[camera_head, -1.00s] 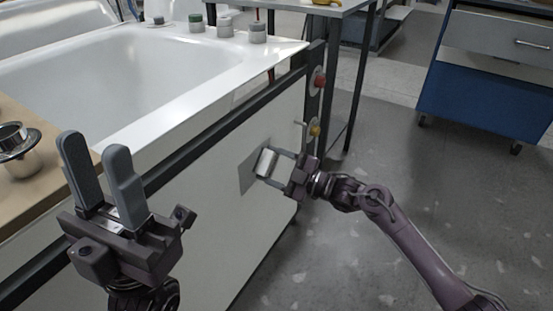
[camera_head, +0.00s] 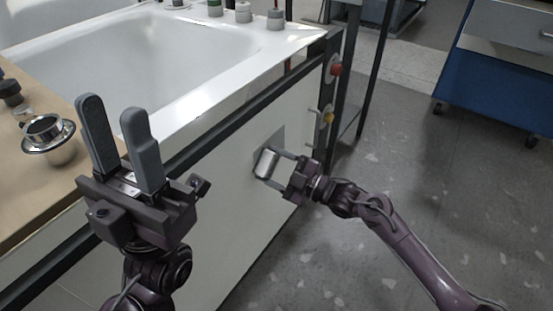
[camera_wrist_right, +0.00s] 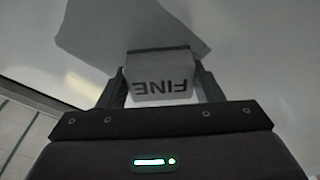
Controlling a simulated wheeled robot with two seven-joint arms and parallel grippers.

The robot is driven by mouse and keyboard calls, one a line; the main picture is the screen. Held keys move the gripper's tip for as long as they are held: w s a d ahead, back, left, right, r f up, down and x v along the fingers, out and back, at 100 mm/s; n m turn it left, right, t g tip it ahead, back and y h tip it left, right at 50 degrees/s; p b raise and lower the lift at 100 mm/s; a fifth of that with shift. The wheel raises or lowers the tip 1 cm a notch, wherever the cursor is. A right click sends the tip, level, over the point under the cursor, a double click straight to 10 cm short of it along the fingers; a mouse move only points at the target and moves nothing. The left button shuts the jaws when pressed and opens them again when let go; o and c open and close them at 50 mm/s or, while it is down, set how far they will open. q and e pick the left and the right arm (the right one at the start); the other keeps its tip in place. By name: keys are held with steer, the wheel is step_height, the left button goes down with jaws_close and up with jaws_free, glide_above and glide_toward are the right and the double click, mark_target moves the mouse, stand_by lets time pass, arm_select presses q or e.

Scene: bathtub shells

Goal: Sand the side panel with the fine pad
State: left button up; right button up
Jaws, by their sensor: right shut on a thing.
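The white side panel (camera_head: 235,215) is the front face of the bathtub unit. The fine pad (camera_head: 265,163) is a small pale block held close against the panel's upper right part; contact cannot be told for sure. In the right wrist view the pad (camera_wrist_right: 160,78) shows the word FINE upside down. My right gripper (camera_head: 274,168) is shut on the pad, one finger on each side. A grey patch (camera_head: 275,139) on the panel shows just above the pad, partly hidden by it. My left gripper (camera_head: 113,112) is open and empty, fingers upward, in front of the tub.
The white tub (camera_head: 200,60) has several capped containers (camera_head: 243,12) on its far rim. A wooden board (camera_head: 35,185) at left holds a metal drain fitting (camera_head: 50,140). A red button (camera_head: 335,69) and yellow knob (camera_head: 328,118) sit by the panel's right edge.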

mark_target(265, 175)
steer(key=shift+s+a+r+p, duration=0.1)
steer(key=shift+s+a+p, duration=0.55)
steer(key=shift+s, duration=0.1)
steer(key=shift+s+a+p, duration=0.3)
steer(key=shift+s+a, duration=0.15)
steer(key=shift+s, duration=0.2)
steer(key=shift+r+p, duration=1)
steer(key=shift+r, duration=0.1)
steer(key=shift+w+d+f+b, duration=0.15)
steer(key=shift+w+d+b, duration=0.1)
steer(key=shift+b, duration=0.05)
steer(key=shift+w+d+f+b, duration=0.1)
steer(key=shift+w+d+b, duration=0.55)
steer(key=shift+w, duration=0.3)
steer(key=shift+w+d, duration=0.3)
steer(key=shift+w, duration=0.05)
steer(key=shift+w+d+b, duration=0.7)
steer(key=shift+w+b, duration=0.25)
steer(key=shift+w, duration=0.1)
steer(key=shift+w+d+r+b, duration=0.25)
steer(key=shift+w+d+b, duration=0.1)
steer(key=shift+w+d, duration=0.15)
